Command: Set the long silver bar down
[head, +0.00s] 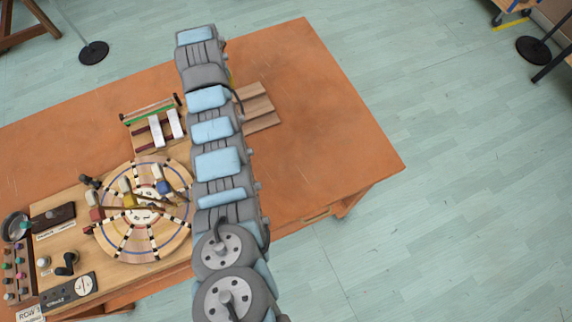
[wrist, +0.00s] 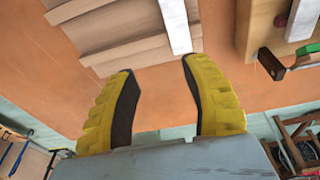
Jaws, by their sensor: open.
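A long silver bar (wrist: 176,24) shows at the top of the wrist view, lying across a stepped wooden block (wrist: 115,28). Its near end lies just beyond my gripper (wrist: 158,66), close to the right fingertip. The yellow fingers are spread wide with nothing between them. The bar's far end is cut off by the picture edge. In the head view my arm hides the gripper and this bar; part of the stepped block (head: 258,107) shows to the arm's right.
A wooden frame (head: 142,139) carries two pale bars (head: 156,131) and a green rod (head: 148,113), left of my arm. A round wooden wheel (head: 125,235) with small blocks stands nearer. The orange table (head: 325,125) is clear at right.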

